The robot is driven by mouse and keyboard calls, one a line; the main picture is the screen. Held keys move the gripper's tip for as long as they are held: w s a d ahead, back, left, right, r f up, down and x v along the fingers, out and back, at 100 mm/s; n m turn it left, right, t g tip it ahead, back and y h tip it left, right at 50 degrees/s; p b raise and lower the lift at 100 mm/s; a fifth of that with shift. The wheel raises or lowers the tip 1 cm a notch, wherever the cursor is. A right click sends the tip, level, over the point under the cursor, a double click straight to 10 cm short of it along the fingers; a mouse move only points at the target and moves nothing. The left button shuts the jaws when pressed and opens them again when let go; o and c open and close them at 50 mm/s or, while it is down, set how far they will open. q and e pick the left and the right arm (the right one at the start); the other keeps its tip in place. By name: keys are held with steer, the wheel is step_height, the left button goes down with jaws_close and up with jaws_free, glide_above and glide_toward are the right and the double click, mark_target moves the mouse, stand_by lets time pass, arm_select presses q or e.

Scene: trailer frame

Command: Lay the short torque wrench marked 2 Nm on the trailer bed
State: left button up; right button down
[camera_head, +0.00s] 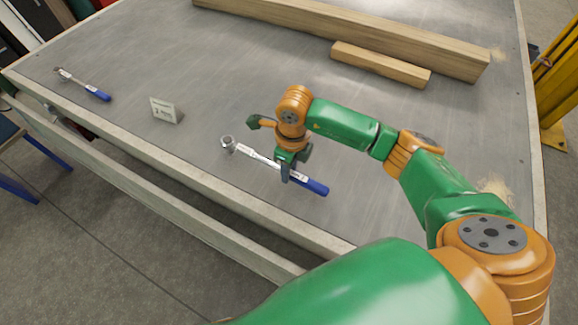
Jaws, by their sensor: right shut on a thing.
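A torque wrench with a silver head and blue handle (312,187) is in the middle of the trailer bed (205,75). My right gripper (285,178) is shut on this wrench near where the shaft meets the handle. I cannot tell whether the wrench touches the bed or is just above it. A second, similar wrench (97,93) lies at the far left of the bed, near its edge. No 2 Nm marking is readable on either wrench. My left gripper is not in view.
A small white sign (163,110) stands between the two wrenches; its text is too small to read surely. A long wooden beam (400,40) and a shorter block (380,64) lie at the back. A raised rim (200,187) runs along the near-left edge.

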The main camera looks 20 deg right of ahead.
steer(key=shift+f+b, duration=1.2)
steer(key=shift+b, duration=0.05)
jaws_free()
stand_by(0.4)
steer(key=shift+s, duration=0.1)
